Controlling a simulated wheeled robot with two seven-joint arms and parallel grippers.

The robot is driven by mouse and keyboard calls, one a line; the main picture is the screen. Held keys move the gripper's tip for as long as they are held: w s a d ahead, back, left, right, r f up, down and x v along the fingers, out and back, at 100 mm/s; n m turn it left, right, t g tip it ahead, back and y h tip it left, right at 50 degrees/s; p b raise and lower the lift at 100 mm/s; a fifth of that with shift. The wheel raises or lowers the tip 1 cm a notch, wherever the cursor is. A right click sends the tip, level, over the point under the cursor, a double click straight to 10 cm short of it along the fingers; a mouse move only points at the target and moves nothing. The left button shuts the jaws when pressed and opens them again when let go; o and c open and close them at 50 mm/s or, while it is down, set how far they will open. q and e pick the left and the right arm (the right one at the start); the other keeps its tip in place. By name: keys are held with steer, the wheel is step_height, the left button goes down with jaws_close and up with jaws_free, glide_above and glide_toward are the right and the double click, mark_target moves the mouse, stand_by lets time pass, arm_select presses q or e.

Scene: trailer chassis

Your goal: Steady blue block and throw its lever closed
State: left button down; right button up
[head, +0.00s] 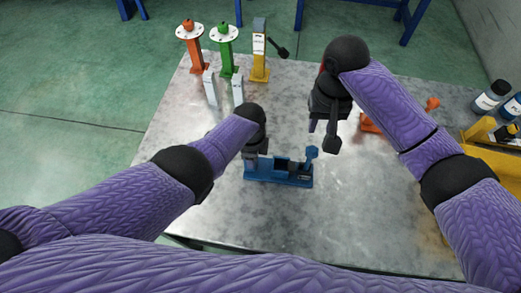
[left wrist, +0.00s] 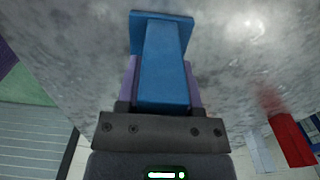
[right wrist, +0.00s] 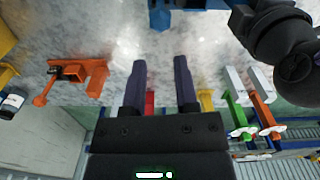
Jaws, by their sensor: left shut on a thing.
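The blue block (head: 265,178) lies on the metal table below and between my arms. Its lever, with a round blue knob (head: 312,153), stands up at the block's right end. My left gripper (head: 252,158) is shut on the block's left end; in the left wrist view it is closed on a blue upright part (left wrist: 163,65). My right gripper (head: 322,138) is above and just right of the knob, apart from it. In the right wrist view its fingers (right wrist: 160,85) are spread and empty, with a blue part (right wrist: 160,16) beyond them.
Orange (head: 190,50), green (head: 227,52) and yellow (head: 260,60) fixtures stand at the back left. An orange clamp (right wrist: 82,75) lies right of my right gripper in the head view. Bottles (head: 490,95) and a yellow item stand at the right edge. The front of the table is clear.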

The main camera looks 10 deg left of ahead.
steer(key=shift+c, duration=1.1)
steer(key=shift+a+f+n+y, duration=0.15)
steer(key=shift+a+n+y, duration=0.2)
steer(key=shift+n, duration=0.55)
jaws_close()
steer(key=n, duration=0.1)
steer(key=n+y, duration=0.1)
steer(key=shift+w+a+n+t, duration=0.2)
steer(key=shift+n+t, duration=0.1)
steer(key=n+y, duration=0.1)
steer(key=n, duration=0.3)
steer(key=w+a+n+t+y, duration=0.1)
steer(key=n, duration=0.2)
steer(key=shift+r+y, duration=0.2)
steer(key=shift+y, duration=0.15)
steer(key=shift+f, duration=0.15)
